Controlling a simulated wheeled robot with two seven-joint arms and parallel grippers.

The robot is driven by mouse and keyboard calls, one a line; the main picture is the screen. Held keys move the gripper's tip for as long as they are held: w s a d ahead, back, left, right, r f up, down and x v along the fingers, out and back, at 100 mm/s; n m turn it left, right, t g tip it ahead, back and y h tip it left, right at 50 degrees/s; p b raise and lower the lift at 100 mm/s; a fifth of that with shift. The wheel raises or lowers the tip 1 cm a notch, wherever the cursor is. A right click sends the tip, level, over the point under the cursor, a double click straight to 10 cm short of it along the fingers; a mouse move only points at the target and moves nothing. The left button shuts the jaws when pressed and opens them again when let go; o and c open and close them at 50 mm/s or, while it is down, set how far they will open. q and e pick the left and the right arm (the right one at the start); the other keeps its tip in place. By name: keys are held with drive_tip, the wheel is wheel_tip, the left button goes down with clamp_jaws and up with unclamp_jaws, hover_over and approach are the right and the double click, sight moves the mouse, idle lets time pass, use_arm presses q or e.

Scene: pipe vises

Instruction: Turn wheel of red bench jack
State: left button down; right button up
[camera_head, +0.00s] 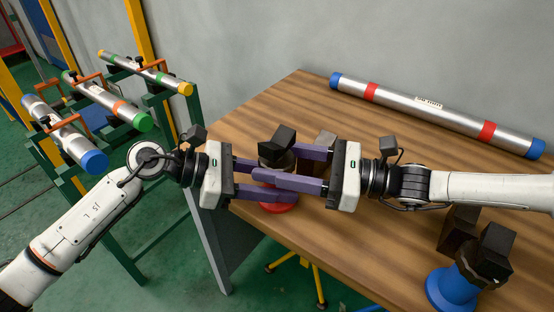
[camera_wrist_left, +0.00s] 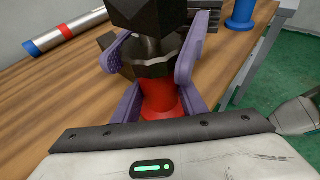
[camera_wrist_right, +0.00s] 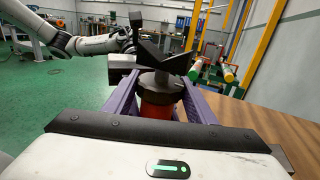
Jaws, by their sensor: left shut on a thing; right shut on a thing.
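The red bench jack stands near the table's left edge, its red base (camera_head: 278,207) below and a black V-shaped head (camera_head: 277,148) on top. Its dark, notched wheel (camera_wrist_left: 150,66) sits between the red body (camera_wrist_left: 160,98) and the head. My left gripper (camera_head: 282,182) comes in from the left and my right gripper (camera_head: 272,162) from the right. The wheel also shows between the right fingers in the right wrist view (camera_wrist_right: 161,85). The exact finger contacts are partly hidden.
A blue bench jack (camera_head: 452,288) with a black head stands at the table's front right, under my right arm. A silver pipe (camera_head: 430,112) with red bands and blue ends lies along the back. A green rack (camera_head: 150,205) with several pipes stands left of the table.

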drive_tip(key=n+g, duration=0.1)
drive_tip(key=g, duration=0.1)
drive_tip(key=n+g, duration=0.1)
drive_tip(key=g, duration=0.1)
drive_tip(key=shift+w+n+y, duration=0.15)
drive_tip(key=shift+n+y, duration=0.15)
drive_tip(key=shift+n, duration=0.1)
drive_tip(key=shift+n+g, duration=1.3)
drive_tip(key=shift+g, duration=0.9)
drive_tip(key=shift+g, duration=0.3)
drive_tip(key=o, duration=1.1)
drive_tip(key=v, duration=1.2)
drive_tip(key=shift+r, duration=0.35)
